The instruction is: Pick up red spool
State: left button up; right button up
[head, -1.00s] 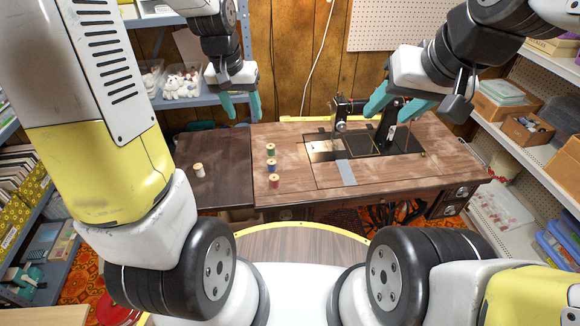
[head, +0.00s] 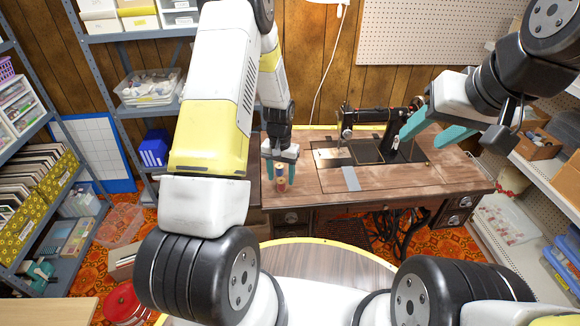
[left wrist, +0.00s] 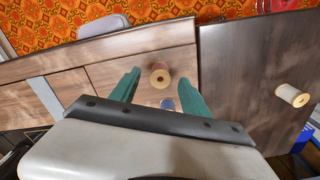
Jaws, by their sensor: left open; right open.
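The red spool (head: 280,185) stands near the front left of the sewing table. It also shows in the left wrist view (left wrist: 160,76), its pale round end facing the camera. My left gripper (head: 281,178) is open and points down over the spools, with a teal finger on either side of the red one. I cannot tell whether either finger touches it. A blue spool (left wrist: 167,104) stands close behind the red one, partly hidden by the gripper. The green spool is hidden. My right gripper (head: 421,140) is open and empty above the right part of the table.
The black sewing machine (head: 378,118) stands at the back of the table (head: 410,183). Shelves (head: 520,185) line the right side.

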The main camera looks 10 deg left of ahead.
aim_at(281, 182)
pick_arm(q)
jog(key=shift+f, duration=1.5)
grip_shut()
jog(key=shift+r, duration=0.1)
jog(key=shift+r, duration=0.6)
notch_tip(281, 182, up, 2)
jog(key=shift+r, duration=0.1)
jog(key=s+d+r, duration=0.1)
jog(key=s+d, duration=0.2)
jog(key=s, duration=1.2)
jog(key=shift+s+r, duration=0.25)
jog(key=shift+s, duration=0.1)
